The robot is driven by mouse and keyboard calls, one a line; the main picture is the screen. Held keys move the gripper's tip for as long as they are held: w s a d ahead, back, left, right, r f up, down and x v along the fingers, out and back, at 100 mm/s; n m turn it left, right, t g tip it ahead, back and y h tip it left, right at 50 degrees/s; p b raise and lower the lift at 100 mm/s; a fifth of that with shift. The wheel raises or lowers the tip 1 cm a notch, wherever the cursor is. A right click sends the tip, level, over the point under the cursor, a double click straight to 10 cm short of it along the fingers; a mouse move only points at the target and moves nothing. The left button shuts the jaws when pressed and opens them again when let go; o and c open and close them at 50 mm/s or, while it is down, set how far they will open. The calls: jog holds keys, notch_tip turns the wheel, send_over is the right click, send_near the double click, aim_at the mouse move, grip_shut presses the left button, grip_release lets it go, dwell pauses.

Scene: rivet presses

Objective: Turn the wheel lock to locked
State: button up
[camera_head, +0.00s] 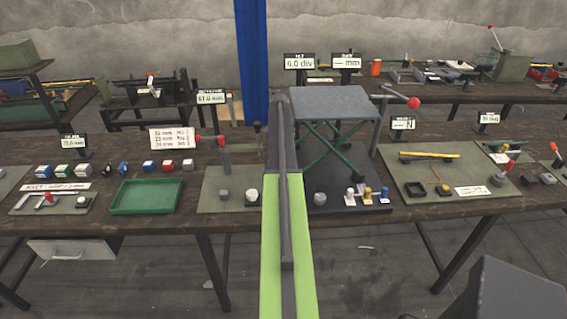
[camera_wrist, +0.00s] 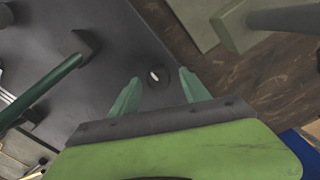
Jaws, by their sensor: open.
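A small dark round piece with a white oval mark (camera_wrist: 156,83) sits on the dark base plate (camera_wrist: 130,40) in the wrist view. It may be the wheel lock, but I cannot tell for sure, nor which way it is set. My gripper (camera_wrist: 159,76) is open, its two green fingers apart to the left and right of this piece. Whether they touch it cannot be told. In the head view my own arm hides the gripper and this spot.
A lift table with a grey top (camera_head: 332,103) and green crossed legs (camera_head: 325,143) stands right of my arm. A grey knob (camera_head: 320,199) and several small coloured knobs (camera_head: 367,193) are at its front. A green tray (camera_head: 147,197) lies left. A red-ended lever (camera_head: 413,102) sticks out right.

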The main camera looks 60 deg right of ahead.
jog(key=shift+f, duration=0.3)
jog(key=shift+c, duration=0.4)
grip_shut()
jog(key=shift+m, duration=0.8)
jog(key=shift+o, duration=0.4)
grip_release()
jog(key=shift+w, duration=0.1)
notch_tip(320, 180, up, 8)
jog(key=p, duration=0.7)
jog(key=shift+w+f+p, duration=0.1)
jog(key=shift+p, duration=0.3)
jog(key=shift+f, duration=0.15)
